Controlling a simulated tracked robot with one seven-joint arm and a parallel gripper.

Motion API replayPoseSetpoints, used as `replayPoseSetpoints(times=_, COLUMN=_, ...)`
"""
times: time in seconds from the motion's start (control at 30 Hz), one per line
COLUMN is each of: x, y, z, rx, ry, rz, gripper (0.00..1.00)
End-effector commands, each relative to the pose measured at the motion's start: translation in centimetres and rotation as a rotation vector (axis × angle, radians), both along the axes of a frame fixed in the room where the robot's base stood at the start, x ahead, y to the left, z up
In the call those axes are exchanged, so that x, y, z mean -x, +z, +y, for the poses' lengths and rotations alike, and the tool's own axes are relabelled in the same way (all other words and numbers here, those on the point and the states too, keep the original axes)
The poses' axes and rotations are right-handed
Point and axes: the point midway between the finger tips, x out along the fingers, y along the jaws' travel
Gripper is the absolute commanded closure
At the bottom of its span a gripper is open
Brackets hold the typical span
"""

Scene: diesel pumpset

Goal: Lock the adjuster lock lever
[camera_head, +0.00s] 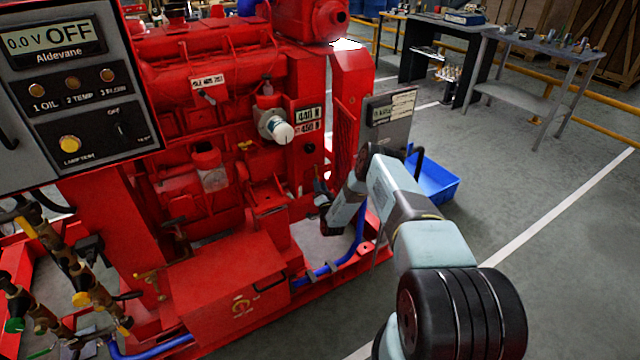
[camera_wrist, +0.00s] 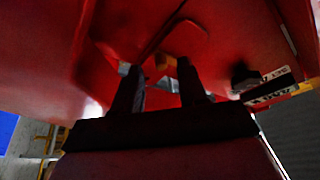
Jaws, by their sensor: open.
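My gripper (camera_head: 321,188) is in front of the red engine's right side, low beside the red upright post, and is partly hidden by my arm. In the wrist view my gripper (camera_wrist: 160,70) shows two dark fingers standing apart, pointing at red metal. A small tan-and-grey part (camera_wrist: 165,62) shows beyond and between the fingertips. I cannot tell whether it is the adjuster lock lever, nor whether a finger touches it. No lock lever can be made out for certain in either view.
A black knob (camera_head: 309,148) sits below the number labels (camera_head: 308,120) on the post; the knob also shows in the wrist view (camera_wrist: 243,76). A white-capped cylinder (camera_head: 278,128) juts out to the left. A blue bin (camera_head: 436,182) and workbench (camera_head: 545,50) stand right, with clear floor between.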

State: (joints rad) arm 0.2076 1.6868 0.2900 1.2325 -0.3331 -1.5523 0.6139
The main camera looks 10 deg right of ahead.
Motion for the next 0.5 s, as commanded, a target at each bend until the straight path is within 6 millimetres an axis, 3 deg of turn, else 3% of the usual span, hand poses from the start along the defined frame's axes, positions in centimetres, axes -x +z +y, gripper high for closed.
replayPoseSetpoints(times=0.2, x=-1.7, y=0.5, z=0.0, rx=0.0, ry=-0.001, rz=-0.001, gripper=0.58)
replayPoseSetpoints(times=0.5, x=-1.9, y=0.5, z=0.0, rx=-0.001, ry=0.0, rz=0.001, gripper=0.58)
